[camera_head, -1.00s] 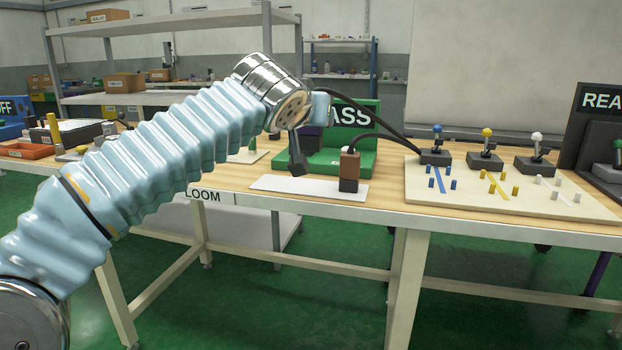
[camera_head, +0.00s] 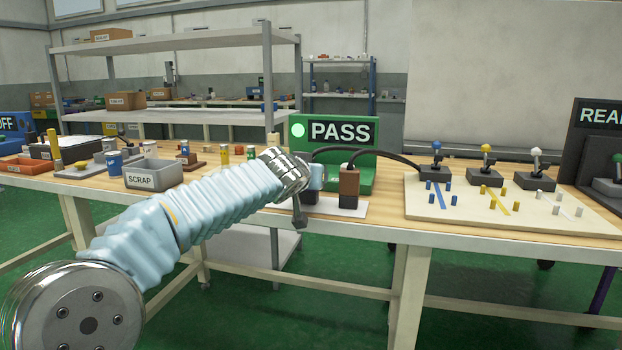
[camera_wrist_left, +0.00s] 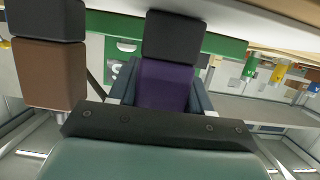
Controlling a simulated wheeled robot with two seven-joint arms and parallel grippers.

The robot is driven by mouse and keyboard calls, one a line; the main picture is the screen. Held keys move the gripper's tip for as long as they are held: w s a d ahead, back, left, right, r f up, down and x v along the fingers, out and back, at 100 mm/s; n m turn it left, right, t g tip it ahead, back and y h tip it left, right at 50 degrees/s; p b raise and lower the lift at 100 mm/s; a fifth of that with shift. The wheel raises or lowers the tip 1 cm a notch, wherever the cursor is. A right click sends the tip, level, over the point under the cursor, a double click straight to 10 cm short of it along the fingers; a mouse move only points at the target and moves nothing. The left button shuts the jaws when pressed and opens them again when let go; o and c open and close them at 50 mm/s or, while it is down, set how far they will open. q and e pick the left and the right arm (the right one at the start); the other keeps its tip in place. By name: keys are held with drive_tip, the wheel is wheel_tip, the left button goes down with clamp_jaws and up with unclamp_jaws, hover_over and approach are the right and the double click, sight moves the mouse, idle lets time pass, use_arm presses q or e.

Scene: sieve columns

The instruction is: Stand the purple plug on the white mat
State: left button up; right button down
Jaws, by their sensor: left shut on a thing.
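The purple plug (camera_wrist_left: 165,86), with a black block at one end, sits between the two fingers of my left gripper (camera_wrist_left: 160,95) in the left wrist view. The gripper is shut on it. In the head view my left gripper (camera_head: 305,204) is low at the left part of the white mat (camera_head: 361,210), and my arm hides much of the mat. The plug is mostly hidden there; I cannot tell whether it touches the mat. My right gripper is not in view.
A green PASS stand (camera_head: 362,178) rises behind the mat. A black cable (camera_head: 380,156) arches to the right. A cream board (camera_head: 480,208) with levers and pegs lies right. A grey SCRAP bin (camera_head: 153,174) stands left. The table's front edge is close to the mat.

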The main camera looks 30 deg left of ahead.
use_arm(q)
drive_tip(key=shift+f, duration=0.15)
drive_tip(key=o, duration=1.1)
drive_tip(key=shift+c, duration=0.2)
drive_tip(key=shift+r, duration=0.4)
drive_tip(key=b+v, duration=0.1)
drive_tip(key=v, duration=1.1)
drive_tip(key=shift+f, duration=0.2)
drive_tip(key=shift+d, duration=0.1)
